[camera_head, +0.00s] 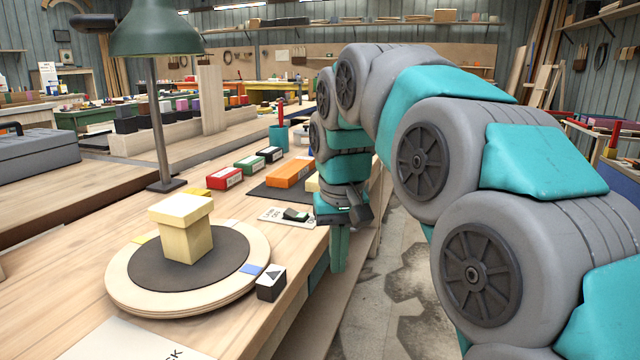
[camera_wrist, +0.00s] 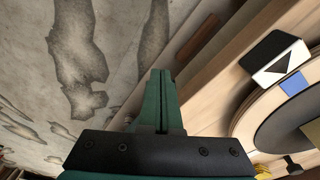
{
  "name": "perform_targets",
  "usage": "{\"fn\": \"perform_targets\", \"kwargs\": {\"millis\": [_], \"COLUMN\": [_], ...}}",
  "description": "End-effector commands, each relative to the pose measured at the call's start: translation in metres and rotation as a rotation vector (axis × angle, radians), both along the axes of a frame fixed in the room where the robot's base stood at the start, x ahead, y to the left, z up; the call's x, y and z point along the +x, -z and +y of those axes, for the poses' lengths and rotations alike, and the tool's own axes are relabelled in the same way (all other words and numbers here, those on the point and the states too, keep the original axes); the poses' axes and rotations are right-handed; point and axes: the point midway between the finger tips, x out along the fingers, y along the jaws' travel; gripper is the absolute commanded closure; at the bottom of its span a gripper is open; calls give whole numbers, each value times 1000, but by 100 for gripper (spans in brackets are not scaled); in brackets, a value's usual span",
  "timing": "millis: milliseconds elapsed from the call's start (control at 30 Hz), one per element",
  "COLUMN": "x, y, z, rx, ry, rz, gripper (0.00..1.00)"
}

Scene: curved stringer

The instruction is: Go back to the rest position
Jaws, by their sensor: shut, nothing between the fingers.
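My gripper (camera_head: 339,248) hangs at the end of my grey and teal arm, beside the workbench's right edge and pointing down. Its green fingers are together with nothing between them. In the wrist view the shut fingers (camera_wrist: 160,100) show against the floor and the bench side. No object is in contact with the fingers in either view.
The workbench (camera_head: 100,258) holds a round turntable (camera_head: 132,290) with a pale yellow block (camera_head: 185,240) on it. A small black-and-white block (camera_head: 271,283) with a triangle stands beside it. A green lamp (camera_head: 158,120), red box (camera_head: 224,178) and orange box (camera_head: 288,173) stand farther back.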

Motion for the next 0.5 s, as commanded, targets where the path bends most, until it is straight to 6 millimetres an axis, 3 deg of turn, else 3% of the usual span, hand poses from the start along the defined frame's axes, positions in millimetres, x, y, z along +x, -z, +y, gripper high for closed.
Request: {"fn": "perform_targets", "kwargs": {"millis": [267, 500], "x": [-57, -134], "y": [34, 83], "z": [-39, -76], "rx": [-16, -27], "ry": [19, 55], "rz": [58, 129], "gripper": [100, 100]}}
